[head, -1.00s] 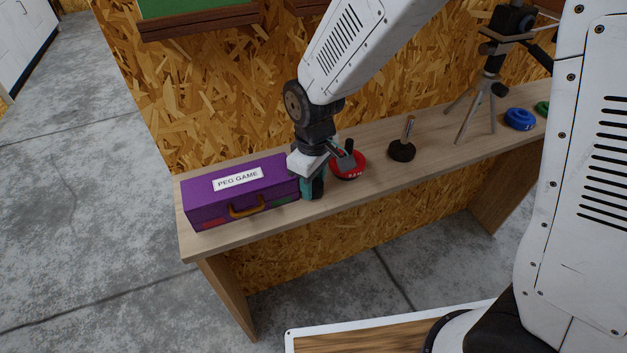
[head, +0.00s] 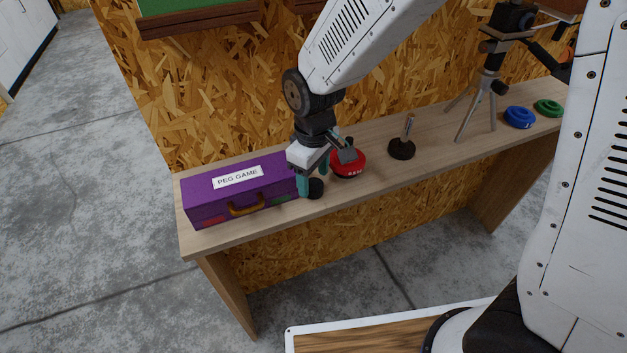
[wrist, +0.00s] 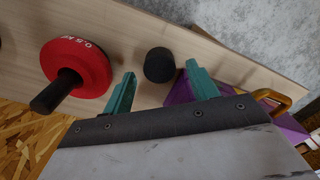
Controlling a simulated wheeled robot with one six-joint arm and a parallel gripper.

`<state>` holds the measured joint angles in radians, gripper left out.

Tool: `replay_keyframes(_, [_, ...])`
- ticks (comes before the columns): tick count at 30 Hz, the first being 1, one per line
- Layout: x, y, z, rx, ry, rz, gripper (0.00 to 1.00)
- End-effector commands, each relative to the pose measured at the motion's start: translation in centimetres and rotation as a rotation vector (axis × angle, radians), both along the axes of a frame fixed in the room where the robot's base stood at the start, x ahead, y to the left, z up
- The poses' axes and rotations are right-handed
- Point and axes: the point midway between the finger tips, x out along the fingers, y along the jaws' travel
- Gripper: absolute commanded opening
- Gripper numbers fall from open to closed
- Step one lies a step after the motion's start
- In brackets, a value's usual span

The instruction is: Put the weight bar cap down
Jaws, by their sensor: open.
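The weight bar cap is a short black cylinder (head: 315,189) on the bench, just right of the purple box. In the wrist view the cap (wrist: 159,65) lies between and slightly beyond the two teal fingertips, with bare gaps on both sides. My gripper (head: 318,174) is open and empty, close above the cap; it also shows in the wrist view (wrist: 162,78). A red 0.5 KG weight disc (head: 350,167) with a black bar stub stands to the right of the gripper, partly hidden by it in the head view.
The purple PEG GAME box (head: 212,205) stands close to the left of my gripper. A black round base with an upright rod (head: 402,150), a tripod (head: 480,105), a blue disc (head: 519,117) and a green disc (head: 548,107) stand farther right. The bench front edge is near the cap.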

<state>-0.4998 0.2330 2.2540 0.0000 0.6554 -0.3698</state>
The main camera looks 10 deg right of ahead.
Motion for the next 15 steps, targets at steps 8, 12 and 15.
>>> replay_keyframes(8, [0.1,0.1,6.3,0.003,-0.005,0.0,0.59])
replay_keyframes(12, [0.1,0.0,8.4,0.002,-0.003,0.0,0.59])
replay_keyframes(15, [0.1,0.0,9.4,0.002,-0.003,0.0,0.59])
